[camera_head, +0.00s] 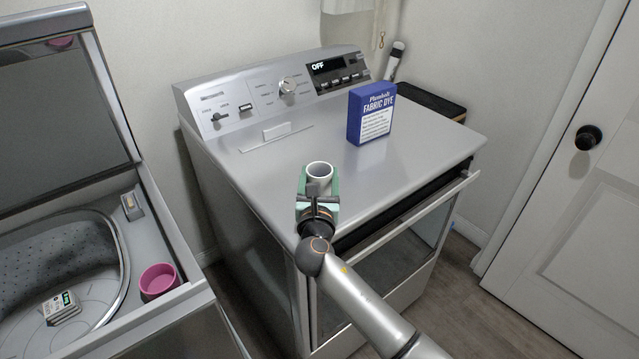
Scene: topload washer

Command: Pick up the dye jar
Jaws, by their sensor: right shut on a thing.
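A small white round jar (319,170), which looks like the dye jar, is near the front left of the grey machine's top. Its round rim faces up and its inside looks grey. My right gripper (318,182) reaches in from the front, with its green fingers on either side of the jar, and is shut on it. The fingers and wrist hide the jar's lower part, so I cannot tell whether it touches the top. A blue fabric dye box (371,113) stands upright behind and to the right. My left gripper is not in view.
The grey machine's top (420,140) is clear around the box. At left is an open top-load washer (180,300) with a pink cup (158,281) on its rim and a small labelled item (60,307) in its drum. A white door (570,170) is at right.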

